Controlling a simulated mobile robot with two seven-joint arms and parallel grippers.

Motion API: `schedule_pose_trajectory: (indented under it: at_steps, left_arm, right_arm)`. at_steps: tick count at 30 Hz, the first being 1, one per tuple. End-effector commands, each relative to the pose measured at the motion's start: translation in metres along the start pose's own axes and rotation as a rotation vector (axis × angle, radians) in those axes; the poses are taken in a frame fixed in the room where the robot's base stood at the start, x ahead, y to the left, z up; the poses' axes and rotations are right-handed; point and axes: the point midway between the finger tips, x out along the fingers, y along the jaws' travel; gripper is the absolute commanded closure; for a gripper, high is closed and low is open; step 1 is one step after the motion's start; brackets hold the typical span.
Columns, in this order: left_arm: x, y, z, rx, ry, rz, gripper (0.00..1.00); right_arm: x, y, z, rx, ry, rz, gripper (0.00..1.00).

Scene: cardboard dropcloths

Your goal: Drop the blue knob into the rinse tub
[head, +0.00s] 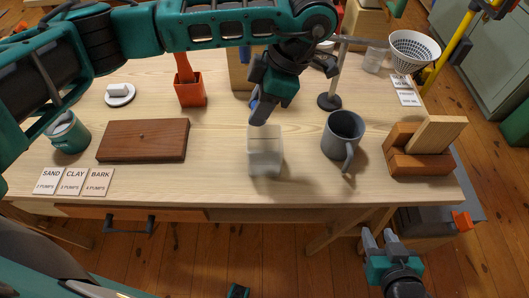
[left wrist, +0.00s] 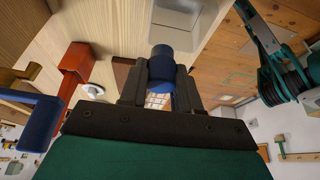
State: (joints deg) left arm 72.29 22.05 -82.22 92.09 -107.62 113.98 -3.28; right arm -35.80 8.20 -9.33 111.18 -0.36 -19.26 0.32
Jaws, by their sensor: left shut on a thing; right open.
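The blue knob (left wrist: 162,68) is between the fingers of my left gripper (left wrist: 160,88), seen close up in the left wrist view. In the head view my left gripper (head: 260,104) is shut and points down, with a bit of blue beside its fingers. It is just above the back rim of a whitish square tub (head: 265,158), which looks like the rinse tub. The tub also shows in the left wrist view (left wrist: 182,16), past the knob. The tub's inside is hard to see. My right gripper (head: 378,241) is open and empty, off the table's front edge.
A grey mug (head: 342,137) stands right of the tub, and a brown board (head: 144,140) lies left. An orange-red container (head: 190,90) and a dark stand base (head: 329,101) are behind. Wooden blocks (head: 419,163) sit at right. Label cards (head: 74,181) lie front left.

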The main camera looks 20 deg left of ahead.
Motion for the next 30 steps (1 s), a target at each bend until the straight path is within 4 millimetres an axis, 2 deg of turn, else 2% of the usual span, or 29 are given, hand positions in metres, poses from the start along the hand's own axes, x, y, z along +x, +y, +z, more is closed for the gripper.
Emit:
schedule_pose_trajectory:
  at_steps: [3, 4, 13, 23, 26, 30]
  left_arm:
    - [-0.001, 0.0, 0.0, 0.001, 0.0, 0.0, 0.87]
    - [-0.001, 0.0, 0.0, 0.001, 0.0, 0.0, 0.66]
    - [-0.001, 0.0, 0.0, 0.001, 0.0, 0.0, 0.39]
    - [-0.007, 0.0, 0.0, 0.001, -0.001, 0.001, 0.39]
    - [-0.021, 0.001, 0.0, 0.001, -0.003, 0.004, 0.39]
    - [-0.052, 0.001, 0.0, 0.0, -0.002, 0.006, 0.39]
  right_arm:
    - [0.0, 0.0, 0.0, 0.0, 0.0, 0.0, 0.57]
    - [0.0, 0.0, 0.0, 0.0, 0.0, 0.0, 0.57]
    - [0.0, 0.0, 0.0, 0.0, 0.0, 0.0, 0.57]
    - [-0.001, 0.0, -0.001, 0.0, 0.0, 0.0, 0.57]
    - [-0.001, 0.0, -0.002, 0.001, 0.0, 0.0, 0.57]
    - [-0.004, 0.0, -0.005, 0.001, 0.0, 0.0, 0.57]
